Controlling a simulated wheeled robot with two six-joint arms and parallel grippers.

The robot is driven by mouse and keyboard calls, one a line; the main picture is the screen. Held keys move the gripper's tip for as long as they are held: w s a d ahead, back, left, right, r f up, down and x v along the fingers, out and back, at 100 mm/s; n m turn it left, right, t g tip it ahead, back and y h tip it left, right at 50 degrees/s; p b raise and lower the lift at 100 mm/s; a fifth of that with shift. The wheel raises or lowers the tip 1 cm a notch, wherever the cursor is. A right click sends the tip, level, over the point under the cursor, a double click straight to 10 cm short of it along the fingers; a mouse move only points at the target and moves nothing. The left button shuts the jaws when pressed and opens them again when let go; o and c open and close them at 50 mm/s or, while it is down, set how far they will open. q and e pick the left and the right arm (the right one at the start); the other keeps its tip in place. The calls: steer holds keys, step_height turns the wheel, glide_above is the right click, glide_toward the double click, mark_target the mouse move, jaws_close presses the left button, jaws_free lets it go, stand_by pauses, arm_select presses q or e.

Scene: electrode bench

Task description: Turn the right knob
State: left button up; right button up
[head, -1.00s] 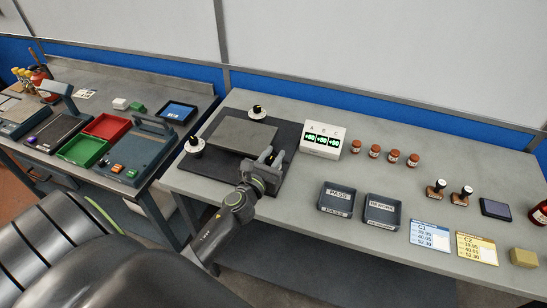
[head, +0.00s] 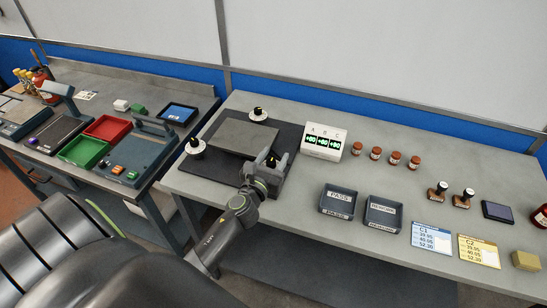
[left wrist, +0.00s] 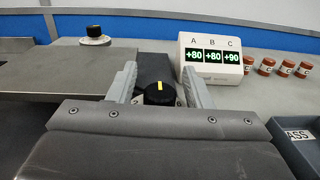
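The right knob (left wrist: 160,94) is black with a yellow mark and stands at the right corner of a grey plate. In the left wrist view it sits between the two fingers of my left gripper (left wrist: 160,84). The fingers are apart, with a visible gap on each side of the knob. In the head view my left gripper (head: 274,163) is at this knob and partly hides it. Two similar knobs, a back one (head: 258,114) and a left one (head: 195,147), stand by the plate (head: 236,138). My right gripper is not in view.
A white display box (head: 323,143) reads +80, +80, +90 under A, B, C, just right of the gripper. Several brown jars (head: 376,154) stand beyond it. Two dark trays (head: 337,201) lie to the right. The dark mat (head: 203,174) is clear in front of the plate.

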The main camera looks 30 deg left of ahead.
arm_select(q)
steer(key=s+d+b, duration=0.2)
steer(key=s+d, duration=0.1)
steer(key=s, duration=1.4)
stand_by(0.4)
